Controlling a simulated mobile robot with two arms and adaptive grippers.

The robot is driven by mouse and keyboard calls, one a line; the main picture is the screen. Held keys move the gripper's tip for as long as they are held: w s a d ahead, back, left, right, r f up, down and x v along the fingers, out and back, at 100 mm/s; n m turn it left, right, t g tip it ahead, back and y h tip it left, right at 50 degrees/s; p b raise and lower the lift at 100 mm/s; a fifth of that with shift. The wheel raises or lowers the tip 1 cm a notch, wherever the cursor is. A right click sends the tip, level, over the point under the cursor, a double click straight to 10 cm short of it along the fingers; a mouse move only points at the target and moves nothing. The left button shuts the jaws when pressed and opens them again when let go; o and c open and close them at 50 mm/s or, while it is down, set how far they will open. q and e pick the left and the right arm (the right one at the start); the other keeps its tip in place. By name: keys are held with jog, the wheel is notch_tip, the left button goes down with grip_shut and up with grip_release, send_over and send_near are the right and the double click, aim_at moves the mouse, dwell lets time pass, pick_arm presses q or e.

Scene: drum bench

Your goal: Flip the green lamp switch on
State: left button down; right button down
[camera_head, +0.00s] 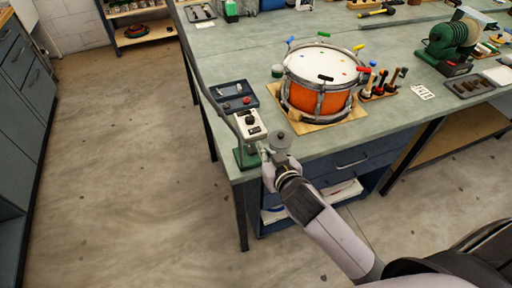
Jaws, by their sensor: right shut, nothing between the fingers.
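The lamp's switch box (251,127), with a pale face, a black knob and a small switch below it, stands at the near left corner of the bench on a green base (245,158). A thin dark curved arm rises from it toward the top left. My right gripper (263,150) comes in from the lower right and is shut and empty. Its tips are just beside the lower right of the switch box. I cannot tell whether they touch it or which way the switch is set. My left gripper is not in view.
A grey round disc (281,139) shows right by my gripper. A dark tray (233,90) lies behind the switch box. An orange drum (318,98) stands on a wooden board to the right, with small tools (381,84) beside it. The floor at left is clear.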

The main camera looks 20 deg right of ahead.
jog(key=p, duration=0.1)
send_over(251, 149)
jog(key=s, duration=0.3)
jog(key=f, duration=0.2)
jog(key=shift+w+d+f, duration=0.1)
jog(key=shift+d+f, duration=0.2)
jog(key=shift+f, duration=0.05)
notch_tip(251, 149, down, 3)
jog(key=shift+r+p, duration=0.15)
jog(key=shift+p, duration=0.15)
jog(key=shift+s+f, duration=0.2)
jog(key=shift+f, duration=0.6)
